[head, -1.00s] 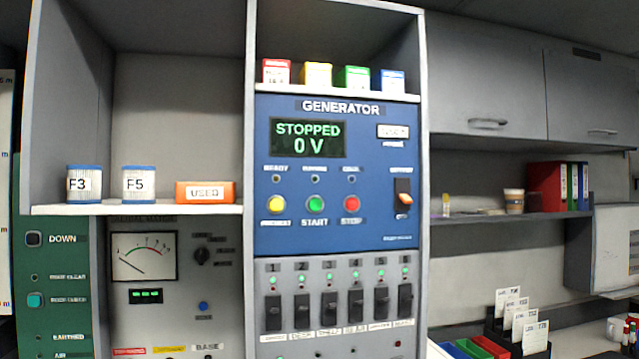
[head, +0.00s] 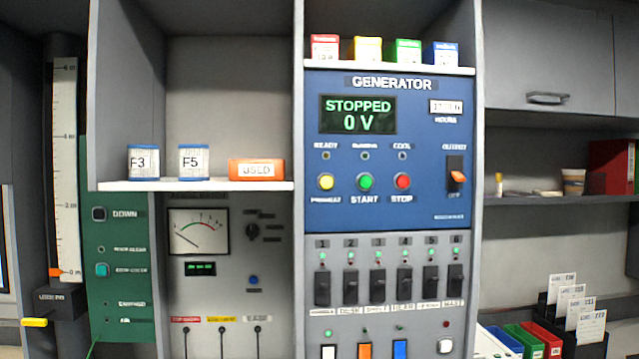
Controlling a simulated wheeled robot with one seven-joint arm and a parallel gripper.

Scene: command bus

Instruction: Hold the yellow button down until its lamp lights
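The yellow button (head: 326,181) is on the left of the blue generator panel (head: 390,215), in a row with the green START button (head: 365,181) and the red STOP button (head: 403,181). A small round lamp (head: 326,156) marked READY sits above the yellow button and looks dark. The display (head: 358,114) reads STOPPED, 0 V. Nothing touches the yellow button. My gripper is not in view.
An orange output switch (head: 457,177) is at the panel's right. Below is a row of black breaker switches (head: 376,282) under green lamps. A shelf (head: 200,186) on the left holds two labelled cans and an orange USED box (head: 256,169). No obstacle shows before the panel.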

